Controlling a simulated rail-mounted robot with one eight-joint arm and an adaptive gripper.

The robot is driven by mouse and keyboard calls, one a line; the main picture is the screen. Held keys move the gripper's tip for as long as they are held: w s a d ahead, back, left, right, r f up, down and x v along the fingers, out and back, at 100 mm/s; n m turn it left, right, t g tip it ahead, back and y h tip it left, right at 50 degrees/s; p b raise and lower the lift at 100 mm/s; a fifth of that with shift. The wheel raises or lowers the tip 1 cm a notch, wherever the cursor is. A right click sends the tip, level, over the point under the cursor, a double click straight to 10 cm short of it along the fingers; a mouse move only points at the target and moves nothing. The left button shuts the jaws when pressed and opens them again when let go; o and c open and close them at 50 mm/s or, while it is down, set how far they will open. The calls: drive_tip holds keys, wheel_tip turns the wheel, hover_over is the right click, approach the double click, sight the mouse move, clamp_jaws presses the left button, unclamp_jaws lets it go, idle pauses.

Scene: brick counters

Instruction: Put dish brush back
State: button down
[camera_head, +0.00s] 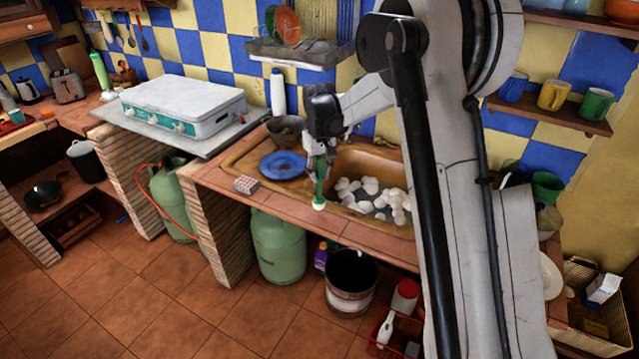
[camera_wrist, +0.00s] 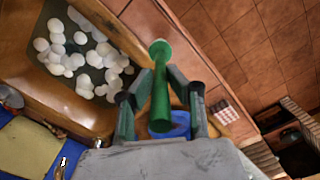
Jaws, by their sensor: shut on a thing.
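The dish brush (camera_head: 319,188) has a green handle and a pale round end that points down in the head view. My gripper (camera_head: 320,160) is shut on the dish brush, above the front rim of the sink (camera_head: 253,151). In the wrist view the green brush (camera_wrist: 160,95) sits between the two fingers of my gripper (camera_wrist: 160,92), its round head pointing away from the palm. The brush looks held clear of the counter, though the exact gap is hard to tell.
Several white rounded pieces (camera_head: 370,186) fill the sink basin. A blue plate (camera_head: 283,165) and a dark bowl (camera_head: 286,130) lie left of my gripper. A small checkered block (camera_head: 246,185) sits on the counter's front edge. A white bottle (camera_head: 277,92) stands behind. A bucket (camera_head: 351,283) is on the floor.

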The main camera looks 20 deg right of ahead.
hover_over(320, 198)
drive_tip(key=shift+w+f+p, duration=0.15)
drive_tip(key=shift+f+p, duration=0.05)
drive_tip(key=shift+f, duration=0.85)
drive_tip(key=shift+w+f+p, duration=0.15)
drive_tip(key=shift+f+p, duration=0.05)
drive_tip(key=shift+f, duration=0.8)
drive_tip(key=shift+f, duration=0.2)
drive_tip(key=c, duration=1.7)
unclamp_jaws()
drive_tip(key=shift+r, duration=0.15)
